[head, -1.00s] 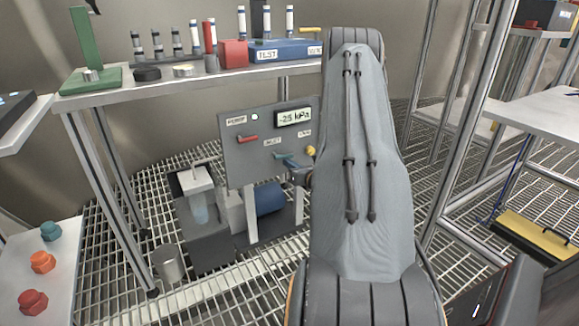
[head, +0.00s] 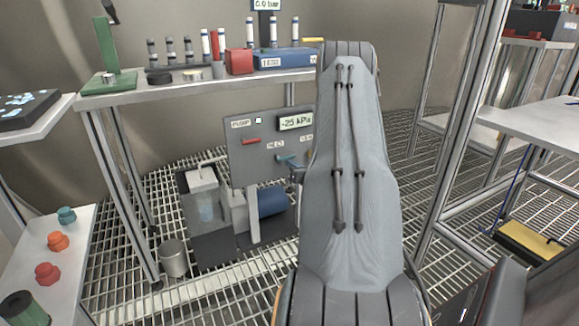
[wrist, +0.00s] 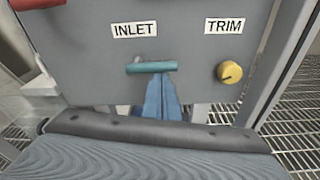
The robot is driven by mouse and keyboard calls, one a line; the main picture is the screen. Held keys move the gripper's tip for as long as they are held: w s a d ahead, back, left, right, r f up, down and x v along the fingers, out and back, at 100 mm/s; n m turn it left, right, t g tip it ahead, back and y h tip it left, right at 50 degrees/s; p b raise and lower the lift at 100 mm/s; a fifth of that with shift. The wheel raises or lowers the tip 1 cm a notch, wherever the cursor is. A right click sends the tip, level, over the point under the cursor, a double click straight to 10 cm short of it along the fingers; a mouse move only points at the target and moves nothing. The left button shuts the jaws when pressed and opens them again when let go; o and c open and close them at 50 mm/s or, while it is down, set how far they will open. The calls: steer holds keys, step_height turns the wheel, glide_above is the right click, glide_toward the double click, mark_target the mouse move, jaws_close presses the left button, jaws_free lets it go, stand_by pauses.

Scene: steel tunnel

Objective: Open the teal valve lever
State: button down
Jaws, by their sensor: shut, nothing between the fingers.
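The teal lever (wrist: 152,67) is a short bar lying level under the INLET label on a grey panel (wrist: 190,62). In the head view the lever (head: 287,159) shows at the panel's lower right, partly beside my arm. My gripper's blue fingers (wrist: 160,88) are together and empty in the wrist view. Their tips are just below the lever's middle and right part; I cannot tell whether they touch it. In the head view my arm hides the panel's right edge and most of the gripper.
A red lever (head: 251,141) and a readout of -25 kPa (head: 296,122) are on the panel. A yellow TRIM knob (wrist: 229,72) is right of the teal lever. A shelf (head: 140,95) with bottles runs above; metal posts (head: 445,150) stand right.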

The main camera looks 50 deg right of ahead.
mark_target(285, 167)
steer(key=f+b, duration=0.1)
steer(key=f, duration=0.1)
steer(key=f+b, duration=0.1)
steer(key=f, duration=0.1)
steer(key=shift+w+d+b, duration=0.15)
steer(key=shift+d+b, duration=0.1)
steer(key=shift+b, duration=0.05)
steer(key=p+v, duration=0.3)
steer(key=v, duration=0.6)
steer(key=shift+s+a, duration=0.25)
steer(key=shift+a, duration=0.15)
steer(key=shift+r, duration=0.1)
